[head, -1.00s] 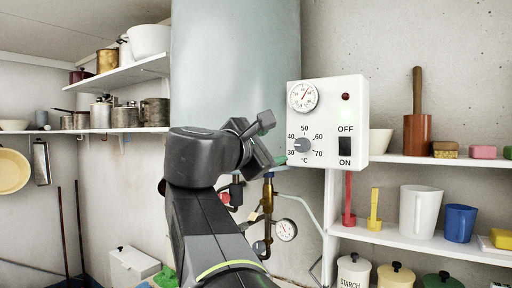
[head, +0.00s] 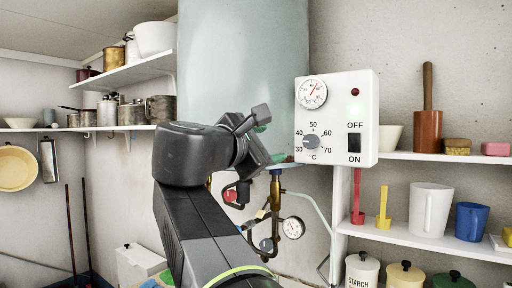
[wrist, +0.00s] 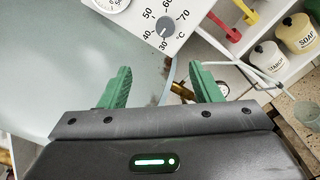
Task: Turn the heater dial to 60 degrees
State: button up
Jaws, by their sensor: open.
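The heater dial (head: 311,142) is a grey round knob on the front of a white control box (head: 366,130). Its scale runs from 30 to 70 °C. The pointer is too small to read surely. The dial also shows in the wrist view (wrist: 166,27), at the top, beyond the fingertips. My gripper (wrist: 160,72) is open and empty, its green fingers apart and not touching the dial. In the head view my gripper (head: 273,143) is left of the box, partly hidden by my wrist.
The box also carries a round gauge (head: 312,93), a red lamp (head: 355,92) and a black ON/OFF switch (head: 354,143). A pale tank (head: 240,60) stands behind my arm, with pipes and a pressure gauge (head: 293,228) below. Shelves (head: 440,157) with containers lie to the right.

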jog(key=b+v, duration=0.2)
jog(key=v, duration=0.9)
jog(key=shift+a, duration=0.3)
jog(key=shift+s+d, duration=0.1)
